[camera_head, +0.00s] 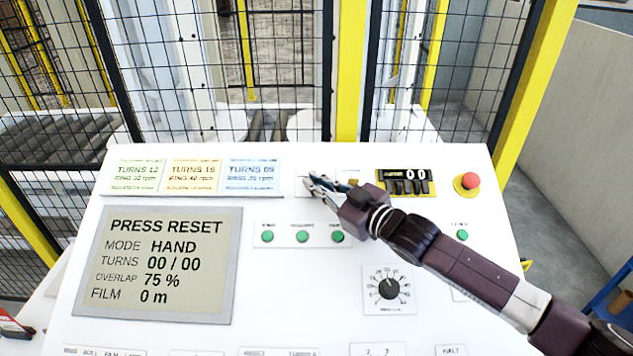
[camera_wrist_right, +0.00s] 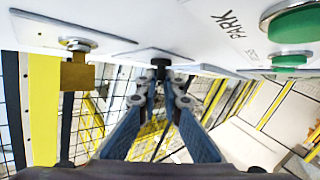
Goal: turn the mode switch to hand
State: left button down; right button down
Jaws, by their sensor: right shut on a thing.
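My right gripper (camera_head: 316,186) reaches in from the right to the upper middle of the white control panel. Its fingers are shut on the mode switch, which they mostly hide in the head view. In the right wrist view, the switch is a small dark knob (camera_wrist_right: 159,68) on a white plate, between the blue fingers of the right gripper (camera_wrist_right: 160,92). The panel's display (camera_head: 155,264) reads PRESS RESET, MODE HAND, TURNS 00 / 00, OVERLAP 75 % and FILM 0 m. My left gripper is not in view.
Several green buttons (camera_head: 302,236) sit below the gripper. A brass fitting (camera_wrist_right: 77,73) sits beside the switch. A mesh fence stands behind the panel.

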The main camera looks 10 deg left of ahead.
jog(key=c, duration=2.1)
grip_release()
jog(key=shift+w+a, duration=0.1)
jog(key=shift+w, duration=0.05)
jog(key=v, duration=1.2)
